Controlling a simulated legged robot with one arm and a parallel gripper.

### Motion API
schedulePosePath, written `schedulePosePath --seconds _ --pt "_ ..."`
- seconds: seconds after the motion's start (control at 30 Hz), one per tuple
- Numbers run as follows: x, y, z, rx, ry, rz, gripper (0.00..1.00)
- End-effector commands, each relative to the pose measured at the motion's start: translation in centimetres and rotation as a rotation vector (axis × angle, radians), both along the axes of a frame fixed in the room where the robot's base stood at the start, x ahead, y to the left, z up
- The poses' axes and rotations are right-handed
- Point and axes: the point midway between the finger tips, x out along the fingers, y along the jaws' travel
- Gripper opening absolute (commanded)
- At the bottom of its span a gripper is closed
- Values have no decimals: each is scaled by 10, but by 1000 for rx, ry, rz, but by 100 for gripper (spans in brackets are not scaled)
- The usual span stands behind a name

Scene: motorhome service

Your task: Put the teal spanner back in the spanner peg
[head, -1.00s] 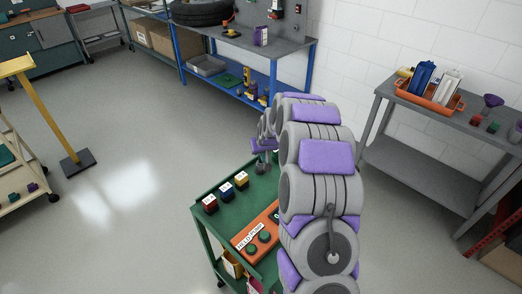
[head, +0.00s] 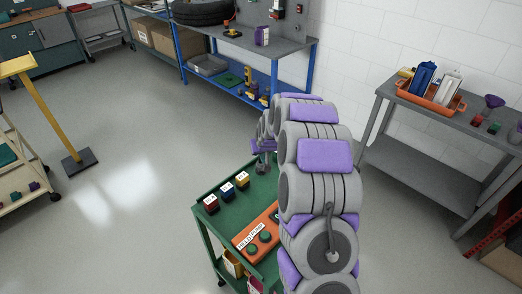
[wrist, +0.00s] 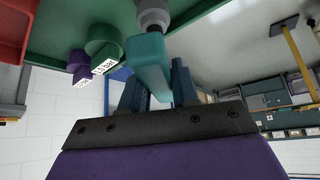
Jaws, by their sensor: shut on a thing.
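The teal spanner (wrist: 150,62) is between the fingers of my gripper (wrist: 158,88) in the wrist view, and the gripper is shut on it. The spanner's teal part points up in the picture toward a grey round piece (wrist: 153,14) at the top edge. I cannot tell whether that piece belongs to the spanner or to the spanner peg. In the head view my gripper (head: 263,165) is small, over the far end of the green cart (head: 210,190), and the spanner cannot be made out. I cannot identify the spanner peg for certain.
The cart carries labelled red, blue and yellow blocks (head: 227,188) and an orange panel with green buttons (head: 256,233). Labelled green and purple round pieces (wrist: 103,40) show close by in the wrist view. A blue-framed bench (head: 290,50) stands behind. The floor left of the cart is clear.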

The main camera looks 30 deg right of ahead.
Motion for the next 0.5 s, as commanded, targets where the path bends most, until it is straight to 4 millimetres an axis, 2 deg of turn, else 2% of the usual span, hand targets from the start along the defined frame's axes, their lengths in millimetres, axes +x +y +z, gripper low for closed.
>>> schedulePosePath --seconds 0.5 --pt "0 0 -3 0 0 0 0"
